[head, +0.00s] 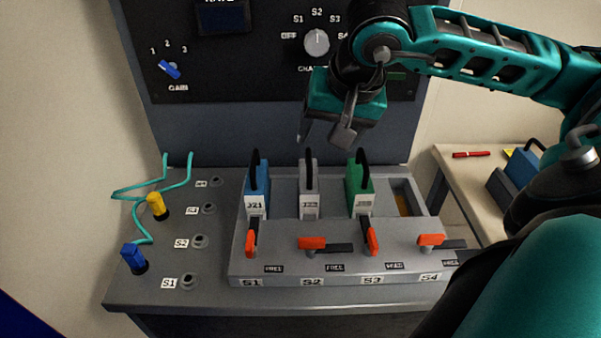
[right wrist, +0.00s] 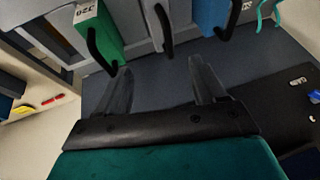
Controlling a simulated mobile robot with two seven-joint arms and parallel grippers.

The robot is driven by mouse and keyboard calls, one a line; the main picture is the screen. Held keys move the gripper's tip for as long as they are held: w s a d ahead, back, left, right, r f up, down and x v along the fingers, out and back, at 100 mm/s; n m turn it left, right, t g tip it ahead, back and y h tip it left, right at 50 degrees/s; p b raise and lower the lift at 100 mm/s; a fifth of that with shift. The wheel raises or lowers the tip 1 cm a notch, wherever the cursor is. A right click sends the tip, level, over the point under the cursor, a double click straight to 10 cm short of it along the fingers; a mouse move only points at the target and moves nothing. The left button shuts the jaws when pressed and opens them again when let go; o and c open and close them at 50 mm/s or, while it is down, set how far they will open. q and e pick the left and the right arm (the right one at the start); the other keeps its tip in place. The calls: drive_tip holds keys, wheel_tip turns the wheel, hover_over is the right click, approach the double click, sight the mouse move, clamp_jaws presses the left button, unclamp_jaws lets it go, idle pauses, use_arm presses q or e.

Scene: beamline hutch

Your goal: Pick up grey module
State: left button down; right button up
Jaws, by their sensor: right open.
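The grey module (head: 309,198) stands upright in the S2 bay of the grey rack (head: 330,264), with a black loop handle on top. It stands between a blue module (head: 256,200) in S1 and a green module (head: 361,197) in S3. My right gripper (head: 324,132) is open and empty, above and behind the grey module, apart from it. In the right wrist view, the grey module (right wrist: 155,14) and its handle lie beyond the two spread fingertips (right wrist: 162,78). My left gripper is not in view.
Orange levers line the rack front; the S2 lever (head: 312,243) lies sideways. The S4 bay (head: 404,200) holds no module. Blue (head: 133,256) and yellow (head: 156,204) plugs with teal cables stand left. A black control panel (head: 270,50) rises behind. A side table (head: 455,180) holds a red pen (head: 471,154).

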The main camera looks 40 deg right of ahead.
sight(311, 161)
drive_tip(key=x, duration=0.9)
drive_tip(key=shift+w+a+f, duration=0.2)
drive_tip(key=shift+a+f, duration=0.15)
drive_tip(key=c, duration=1.2)
drive_tip(key=shift+r, duration=0.1)
drive_tip(key=shift+c, duration=0.3)
drive_tip(key=shift+r, duration=0.1)
